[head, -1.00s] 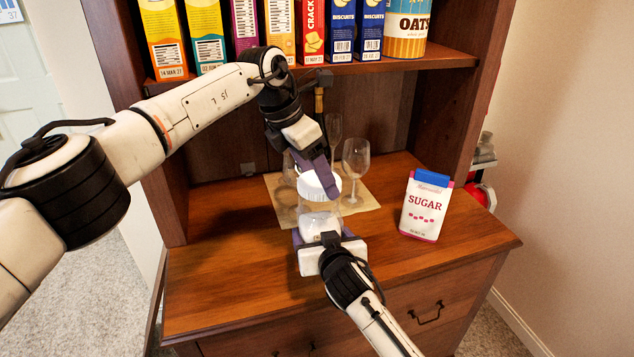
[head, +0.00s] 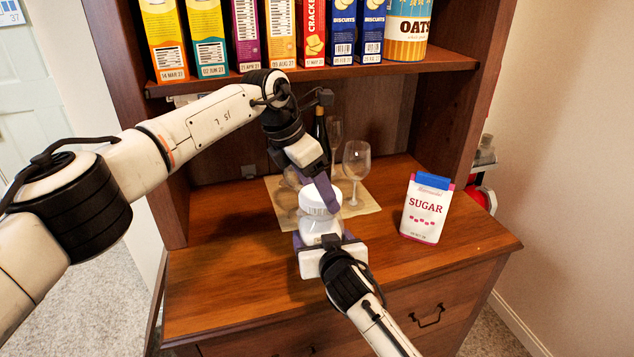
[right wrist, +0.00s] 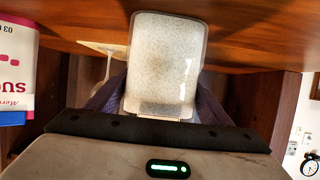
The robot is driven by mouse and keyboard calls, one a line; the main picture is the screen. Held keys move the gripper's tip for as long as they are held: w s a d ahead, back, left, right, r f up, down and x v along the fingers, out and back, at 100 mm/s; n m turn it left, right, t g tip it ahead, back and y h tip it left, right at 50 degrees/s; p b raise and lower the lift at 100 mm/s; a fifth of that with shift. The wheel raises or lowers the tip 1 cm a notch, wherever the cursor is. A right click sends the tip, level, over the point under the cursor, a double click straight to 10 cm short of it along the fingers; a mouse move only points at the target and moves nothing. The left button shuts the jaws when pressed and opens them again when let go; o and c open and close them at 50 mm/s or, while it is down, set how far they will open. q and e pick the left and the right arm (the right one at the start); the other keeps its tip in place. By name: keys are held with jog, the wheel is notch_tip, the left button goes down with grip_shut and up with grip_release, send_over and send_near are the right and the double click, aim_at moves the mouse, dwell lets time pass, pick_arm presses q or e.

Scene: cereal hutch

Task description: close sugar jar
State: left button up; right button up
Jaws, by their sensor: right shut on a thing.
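The sugar jar (head: 314,227) is clear with white contents and stands at the front of the hutch counter. My right gripper (head: 322,241) is shut around its lower body. In the right wrist view the jar (right wrist: 163,65) fills the space between my purple fingers. The white lid (head: 320,199) is at the top of the jar, roughly level. My left gripper (head: 329,196) is at the lid from above and appears shut on it, with one purple finger across its near side. Whether the lid is fully seated on the rim cannot be told.
A sugar packet (head: 426,208) stands to the right on the counter (head: 230,285). Behind the jar are a wine glass (head: 356,165), other glassware and a dark bottle (head: 320,128) around a tan mat (head: 283,212). Several boxes line the shelf (head: 440,63) above.

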pick_arm(q)
jog(key=shift+f, duration=0.6)
dwell(0.5)
jog(key=o, duration=0.7)
pick_arm(e)
jog(key=c, duration=0.6)
pick_arm(q)
jog(key=o, duration=0.3)
pick_arm(e)
jog(key=shift+o, duration=0.2)
pick_arm(q)
jog(key=shift+r, duration=2.3)
jog(key=o, duration=0.4)
jog(key=shift+c, duration=0.2)
